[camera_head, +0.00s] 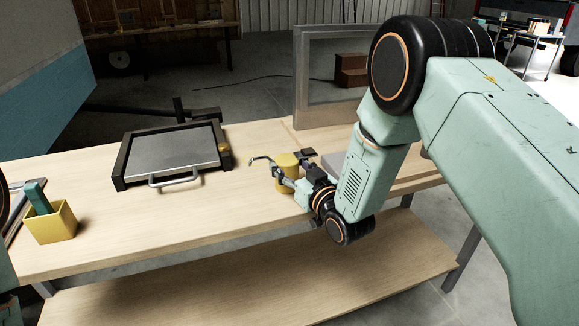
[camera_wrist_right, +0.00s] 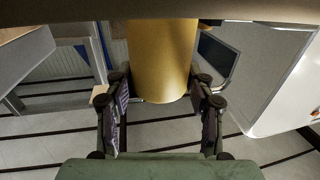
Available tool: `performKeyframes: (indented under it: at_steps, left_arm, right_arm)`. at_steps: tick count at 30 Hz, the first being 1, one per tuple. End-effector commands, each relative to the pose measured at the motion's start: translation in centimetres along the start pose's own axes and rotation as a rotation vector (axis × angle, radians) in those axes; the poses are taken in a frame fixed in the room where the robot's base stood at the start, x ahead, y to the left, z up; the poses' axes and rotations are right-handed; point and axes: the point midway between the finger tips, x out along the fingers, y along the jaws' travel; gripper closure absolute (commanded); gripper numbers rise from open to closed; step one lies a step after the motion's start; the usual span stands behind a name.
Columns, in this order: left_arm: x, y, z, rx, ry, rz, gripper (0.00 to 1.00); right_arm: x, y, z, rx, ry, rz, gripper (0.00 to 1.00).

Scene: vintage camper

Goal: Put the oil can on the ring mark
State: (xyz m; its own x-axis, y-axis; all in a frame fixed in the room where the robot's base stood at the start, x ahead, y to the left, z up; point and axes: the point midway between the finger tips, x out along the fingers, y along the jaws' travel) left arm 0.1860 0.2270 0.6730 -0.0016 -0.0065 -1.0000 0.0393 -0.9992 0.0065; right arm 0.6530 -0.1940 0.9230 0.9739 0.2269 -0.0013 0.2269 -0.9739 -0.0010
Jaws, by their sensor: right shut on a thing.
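The oil can (camera_head: 287,161) is yellow with a thin grey spout pointing left. It is over the right part of the wooden bench. My right gripper (camera_head: 291,178) is shut on it from the front right. In the right wrist view the can's yellow body (camera_wrist_right: 160,55) is between the two fingers (camera_wrist_right: 162,85). I cannot tell whether the can touches the bench top. No ring mark shows in either view; the arm and can cover part of the bench. My left gripper is out of view.
A black-framed tray with a grey plate (camera_head: 172,151) lies left of the can. A yellow holder (camera_head: 51,224) with a teal-handled item stands at the far left. A grey-framed panel (camera_head: 300,75) rises behind the bench. The bench (camera_head: 170,222) is clear in front of the tray.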

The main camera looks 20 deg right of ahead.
Motion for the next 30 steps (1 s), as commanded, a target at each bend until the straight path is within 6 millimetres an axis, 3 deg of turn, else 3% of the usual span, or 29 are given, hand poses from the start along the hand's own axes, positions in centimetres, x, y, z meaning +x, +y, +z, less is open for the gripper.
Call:
performKeyframes:
  at_steps: [10,11,18,30]
  left_arm:
    - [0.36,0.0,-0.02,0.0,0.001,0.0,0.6]
    - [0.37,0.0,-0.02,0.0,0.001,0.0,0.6]
    - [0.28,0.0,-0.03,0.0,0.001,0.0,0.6]
    - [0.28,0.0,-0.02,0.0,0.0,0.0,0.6]
  right_arm:
    - [0.02,-0.01,0.39,0.0,0.001,0.0,0.86]
    - [0.01,-0.02,0.44,0.0,0.0,0.0,0.45]
    - [0.0,-0.01,0.34,0.0,0.0,0.0,0.25]
    - [-0.37,0.02,0.35,0.001,-0.001,0.001,0.23]
